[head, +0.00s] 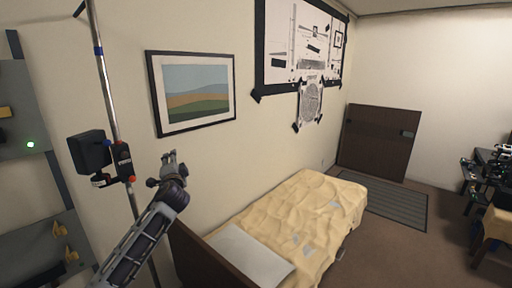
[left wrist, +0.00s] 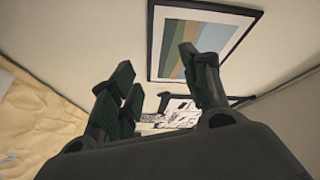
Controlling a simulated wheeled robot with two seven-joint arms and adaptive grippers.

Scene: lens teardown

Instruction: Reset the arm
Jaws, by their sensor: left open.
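My left arm rises from the bottom left of the head view. Its gripper (head: 170,158) is raised in front of the wall, below and beside the framed picture. In the left wrist view the fingers of my left gripper (left wrist: 163,88) stand apart with nothing between them. My right arm and its gripper do not show in either view.
A framed landscape picture (head: 196,90) hangs on the wall. A metal pole (head: 108,75) with a black box (head: 88,152) stands left of my gripper. A bed with a yellow blanket (head: 305,215) lies below. A grey mat (head: 396,205) lies before a dark door (head: 379,142).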

